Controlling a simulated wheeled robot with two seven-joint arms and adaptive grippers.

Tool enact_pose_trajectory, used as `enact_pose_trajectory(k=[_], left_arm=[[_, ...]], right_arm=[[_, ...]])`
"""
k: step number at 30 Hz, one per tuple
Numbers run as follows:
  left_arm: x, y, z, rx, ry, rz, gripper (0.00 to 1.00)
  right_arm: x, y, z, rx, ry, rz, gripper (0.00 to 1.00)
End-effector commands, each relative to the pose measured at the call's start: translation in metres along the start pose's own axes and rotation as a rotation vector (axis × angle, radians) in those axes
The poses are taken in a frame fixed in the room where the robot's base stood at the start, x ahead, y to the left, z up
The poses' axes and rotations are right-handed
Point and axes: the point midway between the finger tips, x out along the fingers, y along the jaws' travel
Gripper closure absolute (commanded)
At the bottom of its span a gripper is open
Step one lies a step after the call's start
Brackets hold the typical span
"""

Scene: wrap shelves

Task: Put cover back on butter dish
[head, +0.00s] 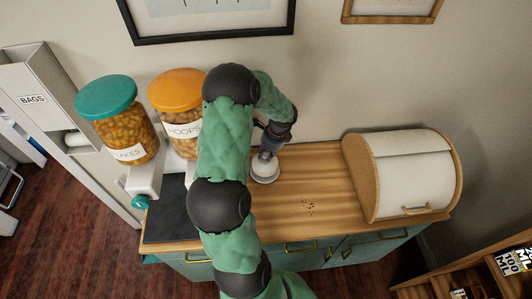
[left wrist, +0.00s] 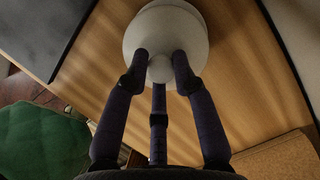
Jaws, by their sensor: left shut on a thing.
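The butter dish cover (left wrist: 165,28), pale and round with a small knob (left wrist: 161,68), fills the top middle of the left wrist view. It also shows in the head view (head: 265,174), on or just above the wooden counter top. My left gripper (left wrist: 160,70) is shut on the knob, one finger on each side. In the head view the gripper (head: 270,150) points down over the cover. A second pale round edge shows around the cover, probably the dish base. I cannot tell whether the cover rests on it. My right gripper is not in view.
A wooden bread box (head: 412,172) with a white lid stands at the right of the counter (head: 320,180). Two jar dispensers, teal-lidded (head: 120,125) and orange-lidded (head: 178,92), stand at the left beside a dark slab (head: 172,222). Crumbs (head: 309,207) lie on the otherwise clear middle.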

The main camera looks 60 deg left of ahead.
Motion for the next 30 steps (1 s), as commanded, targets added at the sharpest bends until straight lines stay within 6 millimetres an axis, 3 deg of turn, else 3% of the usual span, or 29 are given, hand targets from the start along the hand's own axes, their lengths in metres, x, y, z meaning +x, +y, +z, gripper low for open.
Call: enact_pose_trajectory(k=[30], left_arm=[[0.0096,-0.0002,-0.0026,0.000,0.000,0.000,1.00]], right_arm=[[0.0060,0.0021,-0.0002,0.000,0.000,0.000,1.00]])
